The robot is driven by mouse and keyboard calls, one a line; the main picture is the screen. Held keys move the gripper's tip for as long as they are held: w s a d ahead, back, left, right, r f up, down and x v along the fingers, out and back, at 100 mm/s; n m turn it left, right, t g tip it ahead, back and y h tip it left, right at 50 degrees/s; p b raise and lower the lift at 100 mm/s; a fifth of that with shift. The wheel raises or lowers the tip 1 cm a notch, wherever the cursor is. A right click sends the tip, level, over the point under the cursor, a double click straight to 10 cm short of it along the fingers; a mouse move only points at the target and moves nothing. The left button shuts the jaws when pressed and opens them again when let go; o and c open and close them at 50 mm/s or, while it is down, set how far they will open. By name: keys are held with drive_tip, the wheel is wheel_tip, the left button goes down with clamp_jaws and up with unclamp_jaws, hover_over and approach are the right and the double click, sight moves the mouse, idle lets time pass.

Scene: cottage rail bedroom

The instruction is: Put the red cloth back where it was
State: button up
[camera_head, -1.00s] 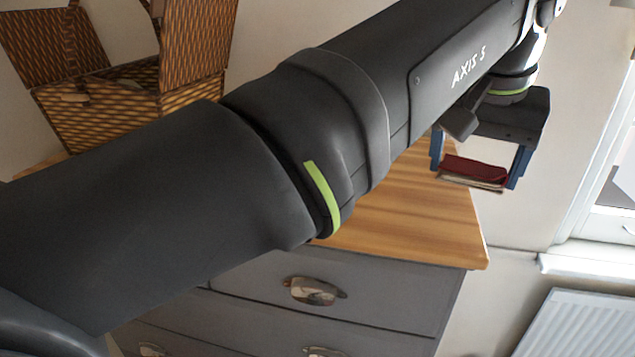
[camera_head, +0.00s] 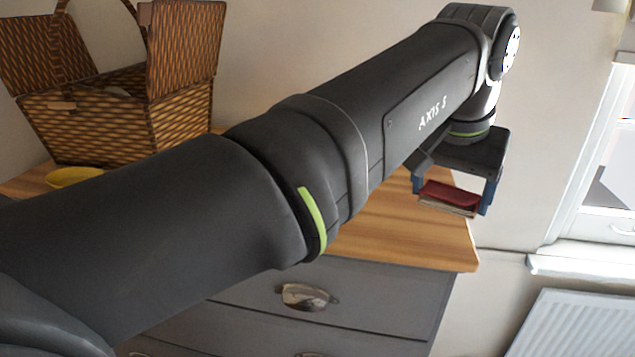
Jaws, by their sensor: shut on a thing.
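The red cloth (camera_head: 455,193) is a flat, dark red folded piece with a pale layer along its lower edge. My gripper (camera_head: 450,203) is shut on it, with a blue finger at each end. It holds the cloth level in the air, in front of the wall and near the right end of the wooden dresser top (camera_head: 400,225). I cannot tell its exact height above the top. My arm hides much of the dresser top.
An open wicker basket (camera_head: 130,115) with raised lids stands on the dresser's left part. A yellow dish (camera_head: 72,176) lies in front of it. Grey drawers (camera_head: 345,295) are below. A window (camera_head: 610,160) and a white radiator (camera_head: 580,325) are at right.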

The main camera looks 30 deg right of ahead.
sight(431, 230)
drive_tip(key=shift+w+d+f, duration=0.2)
drive_tip(key=shift+w+f, duration=0.35)
drive_tip(key=shift+w, duration=0.35)
drive_tip(key=shift+f, duration=2.05)
drive_tip(key=shift+f, duration=0.15)
drive_tip(key=o, duration=0.9)
drive_tip(key=shift+o, duration=0.2)
drive_tip(key=v, duration=1.2)
